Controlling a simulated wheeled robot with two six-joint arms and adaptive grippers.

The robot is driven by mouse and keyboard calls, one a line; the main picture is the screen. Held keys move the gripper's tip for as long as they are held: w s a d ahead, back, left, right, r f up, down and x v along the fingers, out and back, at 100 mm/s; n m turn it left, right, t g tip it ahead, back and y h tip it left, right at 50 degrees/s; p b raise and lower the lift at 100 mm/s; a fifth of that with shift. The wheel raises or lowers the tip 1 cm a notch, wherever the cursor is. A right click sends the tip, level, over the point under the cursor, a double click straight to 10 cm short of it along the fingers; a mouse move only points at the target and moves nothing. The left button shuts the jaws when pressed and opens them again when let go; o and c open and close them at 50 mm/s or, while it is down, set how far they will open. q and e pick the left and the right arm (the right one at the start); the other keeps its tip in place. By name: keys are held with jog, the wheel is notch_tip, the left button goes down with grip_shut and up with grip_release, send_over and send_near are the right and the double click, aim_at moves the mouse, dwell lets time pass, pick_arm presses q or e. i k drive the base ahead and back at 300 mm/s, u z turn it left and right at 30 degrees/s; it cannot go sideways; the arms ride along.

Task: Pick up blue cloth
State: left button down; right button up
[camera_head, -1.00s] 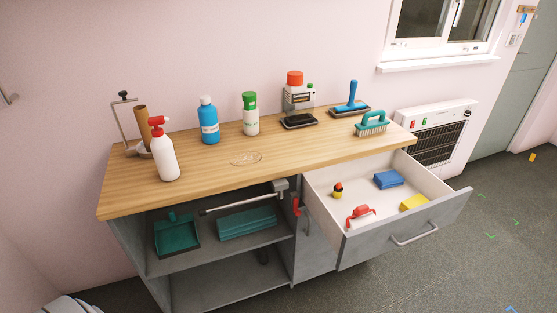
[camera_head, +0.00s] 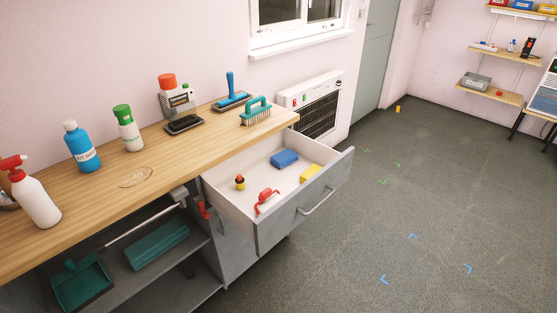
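A blue block-like item (camera_head: 285,159), which may be the folded blue cloth, lies in the open drawer (camera_head: 285,225) toward its back. A yellow item (camera_head: 310,173) lies to its right near the drawer front. A folded teal stack (camera_head: 157,243), which also looks like cloth, lies on the cabinet's upper shelf beside a teal dustpan (camera_head: 82,285). Neither of my grippers shows in the head view.
The drawer also holds a red-handled brush (camera_head: 267,201) and a small red-yellow item (camera_head: 240,182). Bottles, including a blue one (camera_head: 82,146), and brushes stand on the wooden worktop (camera_head: 160,157). A heater (camera_head: 312,105) is behind the drawer.

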aim_at(280, 160)
jog(key=z, duration=1.05)
jog(key=i, duration=5.9)
jog(key=u, duration=4.75)
jog(key=i, duration=1.65)
jog(key=z, duration=0.05)
